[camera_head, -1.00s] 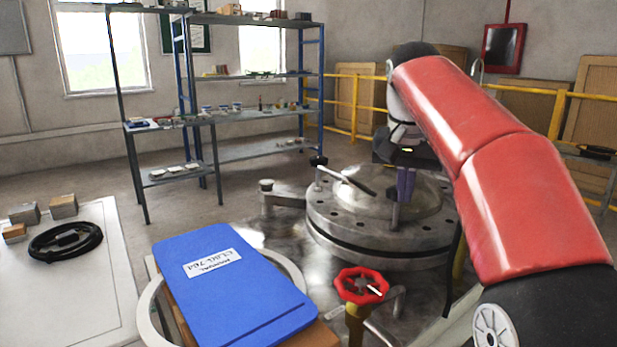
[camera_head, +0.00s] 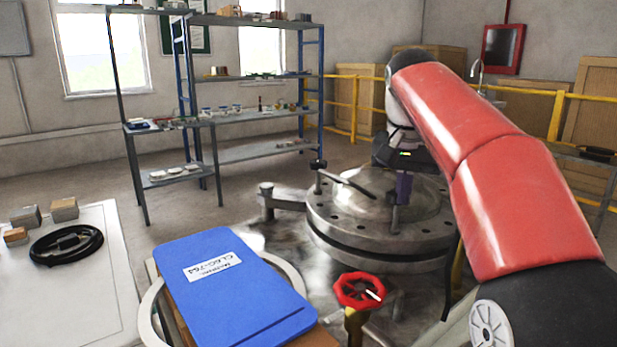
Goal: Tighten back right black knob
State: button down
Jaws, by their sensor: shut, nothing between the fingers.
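The round metal test vessel (camera_head: 335,243) stands right of centre, with a flat bolted flange and a domed glassy middle. One black knob (camera_head: 318,165) sits on a post at its left side, beside a metal bar lying across the top. My gripper (camera_head: 402,197) hangs over the right part of the vessel, with its purple fingers pointing down. The fingers are shut and empty. A short metal post shows just below them; I cannot tell whether they touch it. The back right black knob cannot be made out, as my wrist and red arm cover that side.
A red valve handwheel (camera_head: 359,290) stands in front of the vessel. A blue clipboard (camera_head: 226,275) lies at the front, left of it. Shelves (camera_head: 250,153) and yellow railings (camera_head: 354,105) stand behind.

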jog(key=shift+w+a+r+p, duration=0.1)
jog(key=shift+a+p, duration=0.4)
jog(key=shift+p, duration=0.2)
jog(key=shift+a, duration=0.1)
jog(key=shift+w+a, duration=0.4)
jog(key=shift+a, duration=0.3)
dwell(0.3)
jog(key=v, duration=0.5)
jog(key=shift+w+r, duration=0.3)
jog(key=shift+r, duration=0.2)
